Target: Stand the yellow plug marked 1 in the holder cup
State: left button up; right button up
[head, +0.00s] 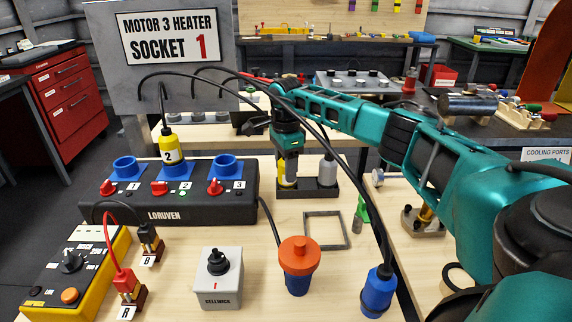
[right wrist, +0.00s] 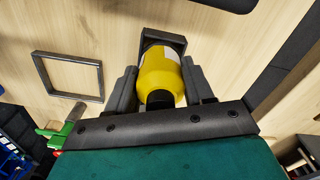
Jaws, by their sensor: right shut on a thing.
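The yellow plug (head: 289,172) is between the jaws of my right gripper (head: 287,158), which is shut on it. Its number cannot be read. In the right wrist view the yellow plug (right wrist: 163,75) sits between both fingers, its far end within the outline of a square black holder cup (right wrist: 166,40). How deep it sits in the cup cannot be told. In the head view the black holder (head: 312,192) stands on the table under the gripper, and a grey bottle-like piece (head: 327,171) stands in its right part. My left gripper is not in view.
The black socket panel (head: 210,210) is left of the holder, with a yellow plug marked 2 (head: 169,145) upright in its middle socket. An orange-capped blue piece (head: 298,265), a blue plug (head: 378,290), and a grey switch box (head: 221,280) stand in front. A flat square frame (head: 327,243) lies nearby.

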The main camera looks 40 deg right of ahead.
jog(key=o, duration=1.2)
jog(key=shift+f, duration=0.1)
notch_tip(320, 180, up, 13)
